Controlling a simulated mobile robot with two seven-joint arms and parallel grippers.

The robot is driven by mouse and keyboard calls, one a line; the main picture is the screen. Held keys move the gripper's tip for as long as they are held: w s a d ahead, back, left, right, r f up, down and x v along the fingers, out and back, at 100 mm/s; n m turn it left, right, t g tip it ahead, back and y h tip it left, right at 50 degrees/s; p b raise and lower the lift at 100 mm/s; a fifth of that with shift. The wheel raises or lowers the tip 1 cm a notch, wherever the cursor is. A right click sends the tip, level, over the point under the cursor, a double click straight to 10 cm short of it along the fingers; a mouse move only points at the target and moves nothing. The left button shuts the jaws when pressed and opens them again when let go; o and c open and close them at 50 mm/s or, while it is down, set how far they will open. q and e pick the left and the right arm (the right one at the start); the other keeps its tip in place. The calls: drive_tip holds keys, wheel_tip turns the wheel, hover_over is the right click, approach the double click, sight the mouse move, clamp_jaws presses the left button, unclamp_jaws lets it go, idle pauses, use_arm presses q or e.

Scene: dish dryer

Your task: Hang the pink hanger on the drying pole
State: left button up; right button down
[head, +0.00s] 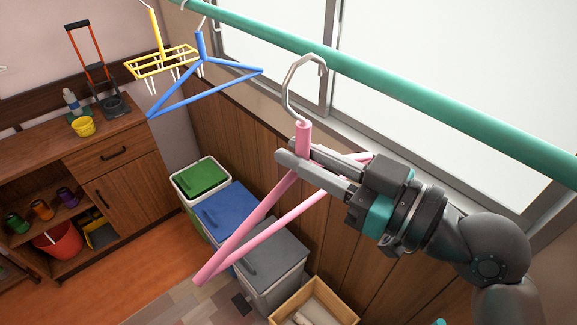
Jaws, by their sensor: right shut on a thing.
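The pink hanger (262,218) is held in my right gripper (285,158), which is shut on it just below the neck. Its silver hook (290,80) points up, and its top shows close to the pole in the picture; I cannot tell whether they touch. Part of the hanger is hidden behind the gripper. The green drying pole (420,92) runs from the upper left to the right edge. My left gripper does not show.
A blue hanger (205,92) and a yellow clip hanger (160,62) hang from the pole's left part. Bins with green (202,178), blue and grey lids stand below by the wall. A wooden box (335,300) is on the floor. A wooden cabinet (130,190) stands left. A window is behind the pole.

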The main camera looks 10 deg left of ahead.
drive_tip(key=shift+w+d+b, duration=0.45)
drive_tip(key=shift+w+d, duration=0.4)
drive_tip(key=shift+w, duration=0.35)
drive_tip(key=shift+w+d+b, duration=0.45)
drive_tip(key=shift+w+d, duration=0.45)
drive_tip(key=shift+w, duration=0.3)
drive_tip(key=shift+w+d+b, duration=0.45)
drive_tip(key=shift+w+d, duration=0.4)
drive_tip(key=shift+w, duration=0.35)
drive_tip(key=shift+d+f+b, duration=0.1)
drive_tip(key=shift+f+b, duration=0.95)
drive_tip(key=shift+b, duration=0.05)
drive_tip(key=c, duration=0.7)
unclamp_jaws()
drive_tip(key=b+v, duration=0.7)
drive_tip(key=v, duration=0.5)
